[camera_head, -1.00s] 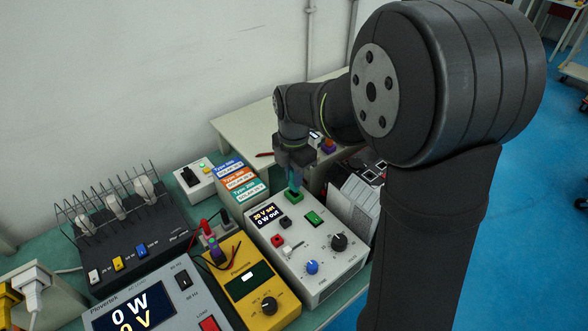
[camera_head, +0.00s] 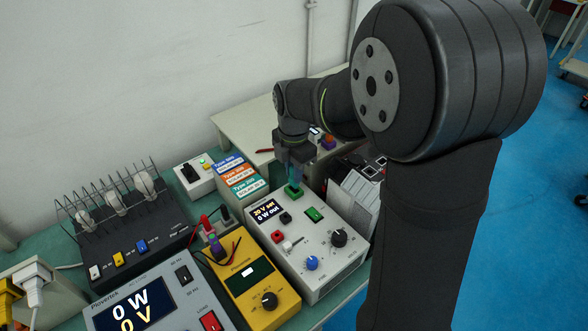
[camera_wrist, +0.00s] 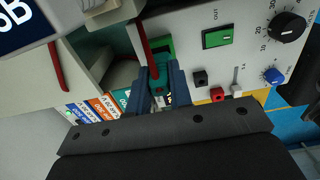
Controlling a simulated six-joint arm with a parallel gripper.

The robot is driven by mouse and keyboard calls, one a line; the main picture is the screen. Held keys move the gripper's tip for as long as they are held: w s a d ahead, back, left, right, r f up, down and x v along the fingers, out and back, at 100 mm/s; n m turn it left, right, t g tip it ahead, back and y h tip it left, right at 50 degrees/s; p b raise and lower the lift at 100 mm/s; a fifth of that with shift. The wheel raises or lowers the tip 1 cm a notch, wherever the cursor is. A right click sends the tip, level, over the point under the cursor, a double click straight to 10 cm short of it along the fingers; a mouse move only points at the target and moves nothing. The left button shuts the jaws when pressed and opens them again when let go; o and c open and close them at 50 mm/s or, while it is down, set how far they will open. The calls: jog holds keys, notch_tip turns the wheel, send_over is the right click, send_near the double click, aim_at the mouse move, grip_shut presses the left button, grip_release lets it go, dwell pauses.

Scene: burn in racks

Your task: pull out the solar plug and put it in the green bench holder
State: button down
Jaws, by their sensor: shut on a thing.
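My gripper (camera_head: 296,170) is shut on a teal plug (camera_wrist: 158,93), held between its blue fingers in the wrist view. In the head view the plug (camera_head: 296,178) is at a green block (camera_head: 293,193) on the back part of the white supply unit's top panel. A green block face (camera_wrist: 161,44) also shows beyond the fingers in the wrist view. I cannot tell whether the plug is seated in it or just above. A red lead (camera_wrist: 142,38) runs up from near the plug. I cannot identify a separate green bench holder.
The white supply unit (camera_head: 325,270) has knobs, red and black sockets and a green switch (camera_head: 314,214). A wire rack (camera_head: 120,205) stands far left. Grey-white units (camera_head: 352,202) stand close on the right.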

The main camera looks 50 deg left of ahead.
jog(key=shift+f, duration=1.2)
dwell(0.5)
jog(key=c, duration=1.2)
grip_release()
notch_tip(320, 180, up, 17)
jog(key=shift+r, duration=0.15)
notch_tip(320, 180, down, 17)
jog(key=shift+f, duration=0.2)
jog(key=shift+r, duration=0.1)
jog(key=shift+r, duration=0.15)
